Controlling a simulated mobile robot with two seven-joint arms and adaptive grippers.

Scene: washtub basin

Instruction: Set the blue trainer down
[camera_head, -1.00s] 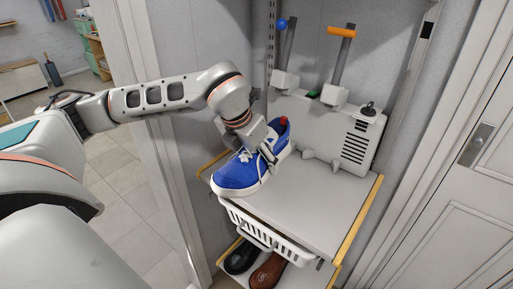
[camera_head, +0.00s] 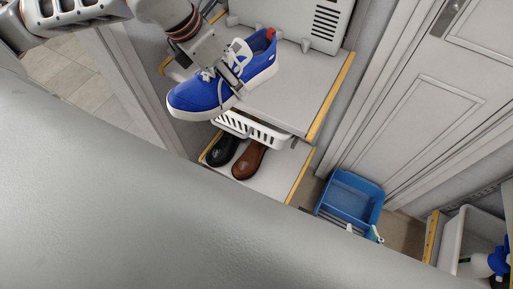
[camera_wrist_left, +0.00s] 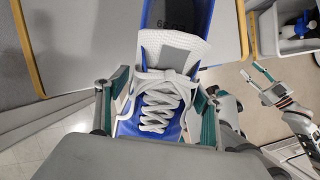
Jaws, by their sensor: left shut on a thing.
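The blue trainer (camera_head: 207,96), with white sole and laces, is held in my left gripper (camera_head: 230,74). In the head view its heel overlaps the grey shelf top (camera_head: 290,100) and its toe sticks out past the front edge. I cannot tell whether it touches the shelf. In the left wrist view the trainer (camera_wrist_left: 160,105) sits between the gripper's two fingers, laces facing the camera, toe hidden by the gripper body. My right gripper (camera_wrist_left: 252,72) shows at the right of the left wrist view, fingers apart and empty.
A white basket (camera_head: 255,131) hangs under the shelf. A black shoe (camera_head: 222,150) and a brown shoe (camera_head: 249,160) lie on the lower shelf. A blue tub (camera_head: 350,197) is on the floor. A white bin (camera_head: 453,243) with bottles stands at lower right. Yellow strips edge the shelves.

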